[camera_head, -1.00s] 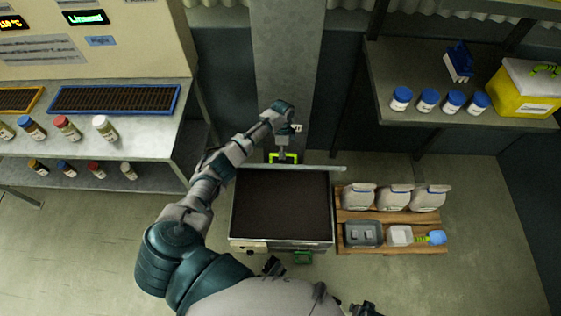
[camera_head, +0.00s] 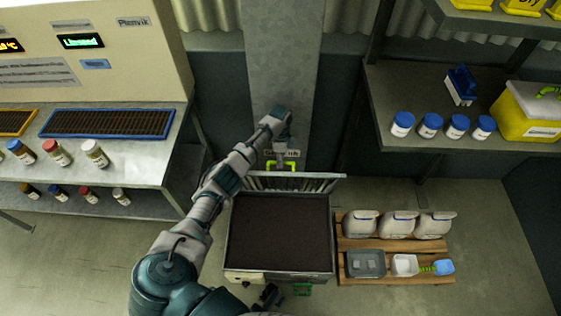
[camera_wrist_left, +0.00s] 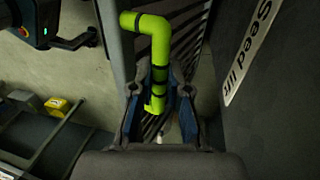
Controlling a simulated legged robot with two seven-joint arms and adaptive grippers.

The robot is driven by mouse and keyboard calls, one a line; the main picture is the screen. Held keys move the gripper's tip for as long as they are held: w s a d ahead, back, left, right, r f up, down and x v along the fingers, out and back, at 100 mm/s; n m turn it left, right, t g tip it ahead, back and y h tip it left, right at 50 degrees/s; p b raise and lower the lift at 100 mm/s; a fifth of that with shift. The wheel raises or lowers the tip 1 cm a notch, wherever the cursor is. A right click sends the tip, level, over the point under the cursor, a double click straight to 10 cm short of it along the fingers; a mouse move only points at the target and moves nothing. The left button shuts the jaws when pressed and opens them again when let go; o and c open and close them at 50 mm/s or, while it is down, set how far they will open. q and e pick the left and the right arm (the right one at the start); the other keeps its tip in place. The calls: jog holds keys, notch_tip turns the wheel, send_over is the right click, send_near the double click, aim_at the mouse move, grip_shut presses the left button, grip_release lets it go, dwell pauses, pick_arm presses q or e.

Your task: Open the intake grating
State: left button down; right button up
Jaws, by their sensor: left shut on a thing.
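The intake grating (camera_head: 300,183) is a slatted metal panel standing raised along the far edge of the metal intake box (camera_head: 332,240). The dark inside of the box lies uncovered in front of it. A bright green handle (camera_head: 294,165) sits at the grating's top; it also shows in the left wrist view (camera_wrist_left: 158,48) as a bent tube. My left gripper (camera_head: 281,160) reaches over from the left and is shut on this handle. In the left wrist view its fingers (camera_wrist_left: 158,100) flank the tube, with the slats behind. My right gripper is not clearly seen.
A column (camera_head: 282,60) with a "Seed lift" sign (camera_wrist_left: 250,50) stands close behind the grating. A metal bench (camera_head: 140,152) with jars is at the left. A pallet (camera_head: 385,244) with white sacks and trays lies right of the box. Shelves (camera_head: 440,95) hold blue-lidded jars.

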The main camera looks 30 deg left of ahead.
pick_arm(q)
jog(key=shift+s+f, duration=0.2)
jog(key=shift+f, duration=0.15)
jog(key=c, duration=1.2)
grip_release()
jog(key=shift+o, duration=0.3)
jog(key=shift+w+a+f, duration=0.15)
jog(key=shift+w+a, duration=0.05)
jog(key=shift+w, duration=0.1)
jog(key=shift+a+r, duration=0.15)
jog(key=shift+r, duration=0.1)
jog(key=v, duration=0.7)
jog(key=shift+w, duration=0.15)
